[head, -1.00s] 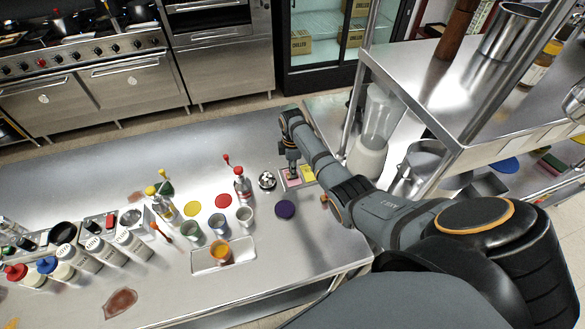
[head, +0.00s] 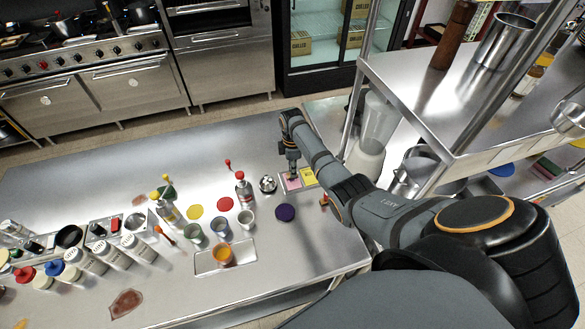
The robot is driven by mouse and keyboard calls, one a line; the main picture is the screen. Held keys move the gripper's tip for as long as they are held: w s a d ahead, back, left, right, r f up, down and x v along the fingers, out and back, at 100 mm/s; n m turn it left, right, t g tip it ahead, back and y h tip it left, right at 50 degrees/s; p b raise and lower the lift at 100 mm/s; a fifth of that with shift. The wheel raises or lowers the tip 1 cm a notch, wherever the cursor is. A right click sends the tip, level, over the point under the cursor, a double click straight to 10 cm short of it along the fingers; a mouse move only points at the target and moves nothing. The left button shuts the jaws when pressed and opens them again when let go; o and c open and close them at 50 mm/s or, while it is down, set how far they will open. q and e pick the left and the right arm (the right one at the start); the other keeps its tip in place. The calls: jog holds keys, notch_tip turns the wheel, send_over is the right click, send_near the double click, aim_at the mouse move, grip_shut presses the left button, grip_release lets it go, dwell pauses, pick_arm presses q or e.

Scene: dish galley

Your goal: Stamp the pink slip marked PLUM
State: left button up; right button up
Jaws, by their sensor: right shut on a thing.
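My right gripper (head: 292,173) reaches over the counter from the right, pointing down. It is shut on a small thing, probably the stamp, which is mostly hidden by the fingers. It is directly above the pink slip (head: 294,186), and I cannot tell whether the held thing touches the paper. A yellow slip (head: 308,177) lies just right of the pink one. The slips' lettering is too small to read. My left gripper is not in view.
A steel ball-like object (head: 267,184), a red-topped bottle (head: 243,188) and a dark purple disc (head: 285,212) are close by on the left. A small red-orange item (head: 325,200) lies right of the slips. The shelf unit (head: 440,110) stands at the right.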

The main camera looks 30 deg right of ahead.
notch_tip(320, 180, up, 2)
jog(key=shift+r+p, duration=0.15)
jog(key=shift+p, duration=0.6)
jog(key=shift+r+p, duration=0.4)
jog(key=shift+r, duration=0.6)
jog(key=shift+a, duration=0.15)
